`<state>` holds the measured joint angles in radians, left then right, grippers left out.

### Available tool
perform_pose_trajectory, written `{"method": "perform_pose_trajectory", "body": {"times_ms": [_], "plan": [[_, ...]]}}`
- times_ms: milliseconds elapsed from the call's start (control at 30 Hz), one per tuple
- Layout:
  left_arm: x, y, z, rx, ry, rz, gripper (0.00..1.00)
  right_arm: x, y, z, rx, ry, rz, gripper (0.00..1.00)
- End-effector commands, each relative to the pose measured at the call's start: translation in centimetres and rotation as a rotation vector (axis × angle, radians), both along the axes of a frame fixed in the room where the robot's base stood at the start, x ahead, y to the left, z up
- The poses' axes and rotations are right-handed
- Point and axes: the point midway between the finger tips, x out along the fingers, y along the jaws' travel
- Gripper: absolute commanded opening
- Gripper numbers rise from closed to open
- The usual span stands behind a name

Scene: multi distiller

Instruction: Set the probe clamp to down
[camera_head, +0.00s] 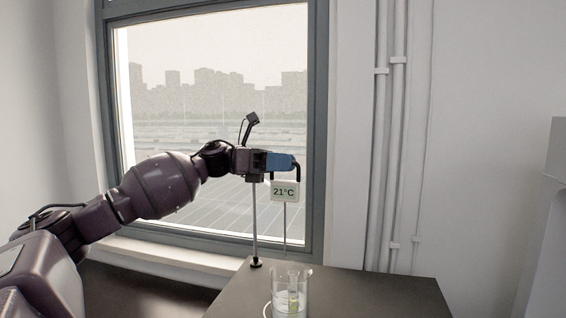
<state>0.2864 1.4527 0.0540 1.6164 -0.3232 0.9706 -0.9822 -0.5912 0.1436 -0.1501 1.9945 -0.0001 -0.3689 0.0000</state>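My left gripper (280,161) reaches in from the left, level, at the top of a thin stand pole (254,222). A blue piece shows at its tip; I cannot tell if it is a finger or part of the clamp, so its opening is unclear. A dark bent piece hangs at the blue piece's right end. Just below is a white display (285,191) reading 21°C, with a thin probe rod (285,224) pointing down from it. The rod's lower end seems above a glass beaker (304,292). My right gripper is not in view.
The stand's dark foot (256,263) rests on a dark tabletop (385,295), bare to the right of the beaker. The beaker holds a small yellowish-green item. A window (215,120) and wall pipes (397,150) are behind.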

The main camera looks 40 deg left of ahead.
Motion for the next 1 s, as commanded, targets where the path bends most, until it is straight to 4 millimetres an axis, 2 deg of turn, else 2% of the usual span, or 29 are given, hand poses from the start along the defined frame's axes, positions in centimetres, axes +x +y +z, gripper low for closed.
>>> {"method": "perform_pose_trajectory", "body": {"times_ms": [167, 400, 633, 733, 867, 1000], "plan": [[0.0, 0.0, 0.0, 0.000, 0.000, 0.000, 0.36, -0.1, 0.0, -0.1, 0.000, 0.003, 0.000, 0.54], [0.0, 0.0, 0.0, 0.000, 0.000, -0.001, 0.00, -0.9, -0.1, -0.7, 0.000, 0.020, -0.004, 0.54], [0.0, 0.0, -0.1, 0.000, 0.001, -0.001, 0.00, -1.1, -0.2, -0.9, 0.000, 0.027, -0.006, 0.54], [0.0, 0.0, -0.8, -0.001, 0.003, -0.002, 0.00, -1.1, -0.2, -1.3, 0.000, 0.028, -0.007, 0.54], [0.0, -0.1, -3.1, -0.002, 0.007, -0.003, 0.00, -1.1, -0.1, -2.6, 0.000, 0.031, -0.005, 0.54], [0.1, 0.0, -6.6, -0.004, 0.010, -0.003, 0.00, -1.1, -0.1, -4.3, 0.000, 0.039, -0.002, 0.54]]}}
